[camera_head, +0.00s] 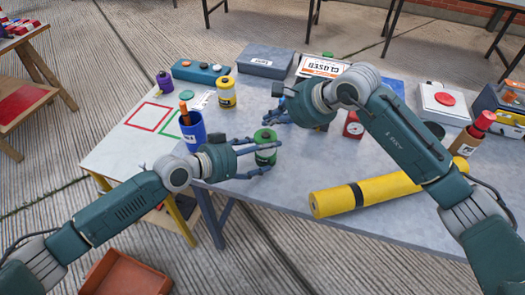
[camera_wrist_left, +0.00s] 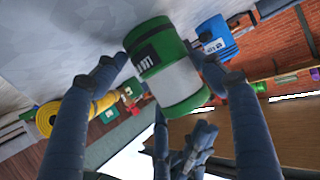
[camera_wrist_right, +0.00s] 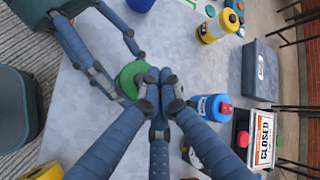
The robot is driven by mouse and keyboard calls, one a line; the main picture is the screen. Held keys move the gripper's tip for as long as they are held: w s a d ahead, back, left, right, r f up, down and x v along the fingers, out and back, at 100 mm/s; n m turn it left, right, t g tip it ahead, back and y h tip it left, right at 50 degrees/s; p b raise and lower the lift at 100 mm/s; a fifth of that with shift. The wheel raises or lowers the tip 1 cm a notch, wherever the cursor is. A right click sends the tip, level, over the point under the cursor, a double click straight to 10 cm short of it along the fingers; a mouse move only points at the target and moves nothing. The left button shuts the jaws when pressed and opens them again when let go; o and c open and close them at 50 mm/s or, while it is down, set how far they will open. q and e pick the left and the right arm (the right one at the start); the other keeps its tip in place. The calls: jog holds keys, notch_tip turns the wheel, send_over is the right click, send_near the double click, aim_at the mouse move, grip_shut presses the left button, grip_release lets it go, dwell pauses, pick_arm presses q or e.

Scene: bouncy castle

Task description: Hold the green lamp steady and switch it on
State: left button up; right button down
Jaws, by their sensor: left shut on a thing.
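The green lamp (camera_head: 265,147), a small lantern with a pale middle band, stands upright near the table's front edge. My left gripper (camera_head: 272,154) is shut on it, with fingers on both sides. My right gripper (camera_head: 277,117) is just behind the lamp. In the right wrist view its fingertips (camera_wrist_right: 157,82) are closed together, empty, overlapping the edge of the lamp's green top (camera_wrist_right: 132,78). I cannot tell if they touch it. No switch is clearly visible.
A blue cup (camera_head: 192,132) stands left of the lamp and a yellow lantern (camera_head: 227,92) behind. A blue lantern (camera_wrist_right: 213,107) stands close to my right gripper. A yellow roll (camera_head: 370,194) lies to the right. A grey box (camera_head: 266,61) and CLOSED sign (camera_head: 323,67) are farther back.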

aim_at(262, 131)
pick_arm(q)
jog(key=shift+s+f, duration=0.1)
jog(key=shift+f, duration=0.05)
pick_arm(e)
jog(key=shift+f, duration=1.05)
jog(key=shift+f, duration=0.1)
dwell(0.4)
jog(key=shift+d+f, duration=0.1)
jog(key=shift+f, duration=0.3)
jog(key=shift+r, duration=0.55)
jog(key=shift+r, duration=2.95)
